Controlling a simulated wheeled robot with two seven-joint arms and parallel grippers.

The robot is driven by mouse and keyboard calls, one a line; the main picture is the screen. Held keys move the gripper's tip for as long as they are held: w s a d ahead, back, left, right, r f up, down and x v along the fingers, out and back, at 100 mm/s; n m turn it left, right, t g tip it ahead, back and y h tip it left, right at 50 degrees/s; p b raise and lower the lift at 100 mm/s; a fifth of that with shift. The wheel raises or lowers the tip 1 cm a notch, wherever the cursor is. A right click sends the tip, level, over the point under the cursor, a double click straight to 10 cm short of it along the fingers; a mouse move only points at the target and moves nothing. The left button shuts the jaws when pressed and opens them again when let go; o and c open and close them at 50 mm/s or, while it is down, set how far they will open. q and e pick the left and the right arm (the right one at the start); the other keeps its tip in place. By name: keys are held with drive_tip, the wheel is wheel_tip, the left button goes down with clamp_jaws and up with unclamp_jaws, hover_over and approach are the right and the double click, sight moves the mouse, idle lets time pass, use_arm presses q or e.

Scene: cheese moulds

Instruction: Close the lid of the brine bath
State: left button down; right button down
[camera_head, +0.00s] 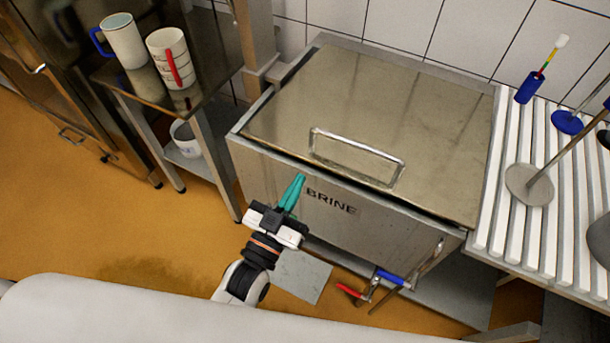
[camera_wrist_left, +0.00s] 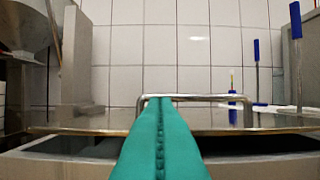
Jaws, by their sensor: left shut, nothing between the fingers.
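The brine bath (camera_head: 330,205) is a steel tank marked BRINE. Its flat steel lid (camera_head: 390,95) lies over the top with a dark gap under its front edge. In the left wrist view the lid (camera_wrist_left: 80,122) shows edge-on, slightly raised above the tank rim, with a dark opening below. The lid's bar handle (camera_head: 355,158) is near its front edge and also shows in the wrist view (camera_wrist_left: 200,97). My left gripper (camera_head: 298,182), with teal fingers, is shut and empty in front of the tank, just short of the handle. My right gripper is not in view.
A steel side table (camera_head: 145,90) with two mugs stands at the left. A slatted white rack (camera_head: 515,165) with long-handled tools adjoins the tank's right side. Valves with red and blue levers (camera_head: 390,276) stick out below the tank. Orange floor is clear at the left.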

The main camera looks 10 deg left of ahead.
use_arm(q)
wheel_tip(320, 180, up, 2)
drive_tip(key=p, duration=0.1)
hover_over(313, 162)
drive_tip(key=s, duration=0.2)
wheel_tip(313, 162, down, 2)
drive_tip(key=shift+d+f, duration=0.15)
drive_tip(key=shift+f, duration=0.1)
drive_tip(key=shift+s+f, duration=0.15)
drive_tip(key=shift+f, duration=0.6)
